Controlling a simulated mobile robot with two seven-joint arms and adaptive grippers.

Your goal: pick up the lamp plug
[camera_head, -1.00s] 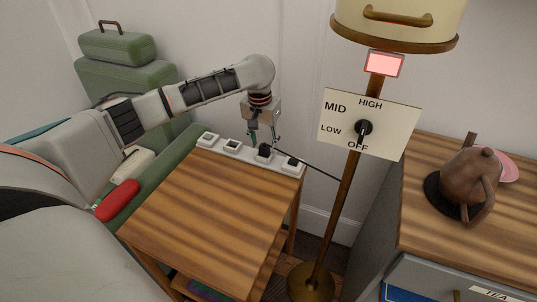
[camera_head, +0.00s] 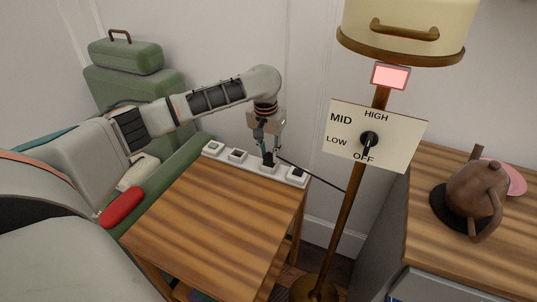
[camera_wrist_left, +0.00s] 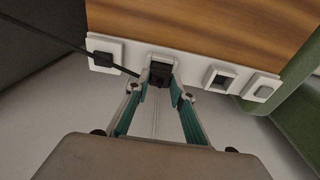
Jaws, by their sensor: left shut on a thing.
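The lamp plug (camera_head: 268,159) is small and black, at the third socket from the left on the white socket strip (camera_head: 224,151). My left gripper (camera_head: 267,153) points down at the strip and is shut on it. In the left wrist view the plug (camera_wrist_left: 160,73) sits between the two fingertips, with its socket just beyond. I cannot tell whether it is seated or slightly raised. Its black cord (camera_head: 318,178) runs right to the floor lamp's brass pole (camera_head: 347,205). My right gripper is out of view.
The strip lies along the back edge of a wooden table (camera_head: 215,215), whose top is clear. Another dark plug or switch (camera_head: 298,173) sits at its right end. The lamp's dial panel (camera_head: 375,136) stands right. Green suitcases (camera_head: 130,88) are left; a brown teapot (camera_head: 474,190) is far right.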

